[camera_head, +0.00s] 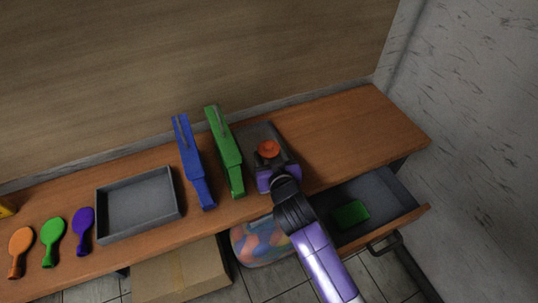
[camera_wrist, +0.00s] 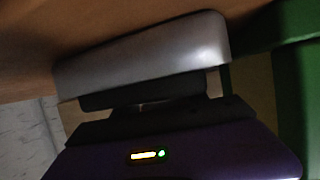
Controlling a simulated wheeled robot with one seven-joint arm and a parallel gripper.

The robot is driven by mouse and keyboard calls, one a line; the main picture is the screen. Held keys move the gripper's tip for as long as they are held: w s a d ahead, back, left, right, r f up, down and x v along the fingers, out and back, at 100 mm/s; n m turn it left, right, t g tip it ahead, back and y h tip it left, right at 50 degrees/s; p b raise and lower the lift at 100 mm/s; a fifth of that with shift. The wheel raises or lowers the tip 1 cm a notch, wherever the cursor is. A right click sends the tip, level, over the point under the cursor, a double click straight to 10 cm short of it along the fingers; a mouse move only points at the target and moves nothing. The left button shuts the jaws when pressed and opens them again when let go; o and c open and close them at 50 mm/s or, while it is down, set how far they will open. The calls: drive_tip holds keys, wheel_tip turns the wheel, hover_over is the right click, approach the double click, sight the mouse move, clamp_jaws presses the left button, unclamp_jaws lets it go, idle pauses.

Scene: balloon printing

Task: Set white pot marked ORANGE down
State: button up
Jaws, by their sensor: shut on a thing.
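The pot (camera_head: 268,148) shows in the head view as a round orange top; its white side and its marking are hidden. My gripper (camera_head: 269,161) is shut on it, over a small grey tray (camera_head: 250,131) on the wooden table. I cannot tell whether the pot's base touches the tray. In the wrist view, the purple gripper body fills the bottom, and a pale grey rounded shape lies beyond its dark front part. I cannot tell whether that shape is the pot.
A green tool (camera_head: 225,155) and a blue tool (camera_head: 192,165) stand close on the left. An empty grey tray (camera_head: 138,237) and flat balloons (camera_head: 53,237) lie further left. An open drawer (camera_head: 385,203) holds a green block (camera_head: 350,214). The table's right end (camera_head: 360,125) is clear.

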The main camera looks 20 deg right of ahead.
drive_tip(key=shift+f, duration=0.15)
drive_tip(key=o, duration=1.4)
drive_tip(key=shift+o, duration=0.2)
drive_tip(key=shift+r, duration=0.25)
drive_tip(key=b+v, duration=0.1)
drive_tip(key=v, duration=1.1)
drive_tip(key=shift+f, duration=0.1)
drive_tip(key=shift+s, duration=0.1)
